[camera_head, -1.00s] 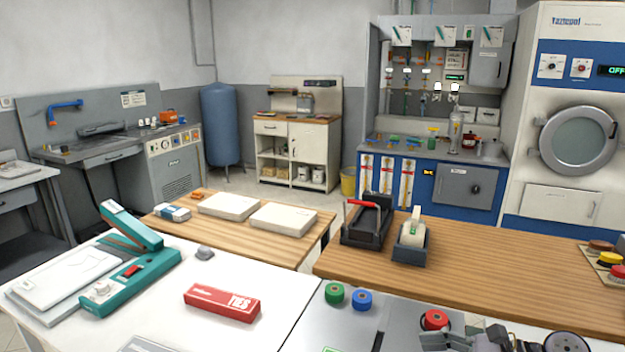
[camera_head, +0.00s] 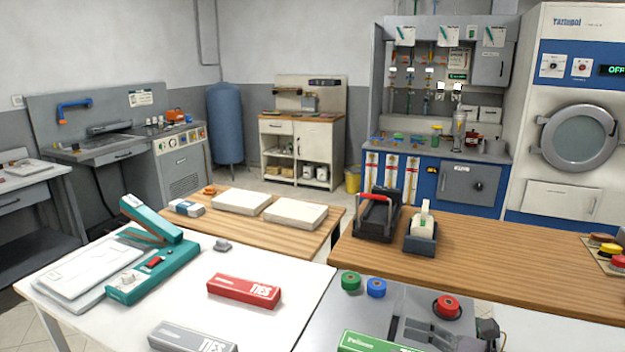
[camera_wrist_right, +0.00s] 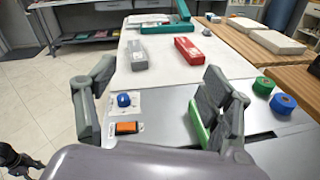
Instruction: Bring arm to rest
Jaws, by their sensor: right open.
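My right gripper (camera_wrist_right: 150,105) is open and empty in the right wrist view, its two grey fingers spread wide above the work surface. In the wrist view a small blue item (camera_wrist_right: 124,99) and an orange item (camera_wrist_right: 127,127) lie on the surface between the fingers. A green box (camera_head: 375,342) is partly hidden behind the right finger in the wrist view.
The white table (camera_head: 60,300) holds a teal sealer (camera_head: 155,265), a red ties box (camera_head: 243,291) and a grey ties box (camera_head: 192,338). Green (camera_head: 351,281) and blue (camera_head: 376,288) rolls stand right of it. A wooden counter (camera_head: 500,260) lies behind.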

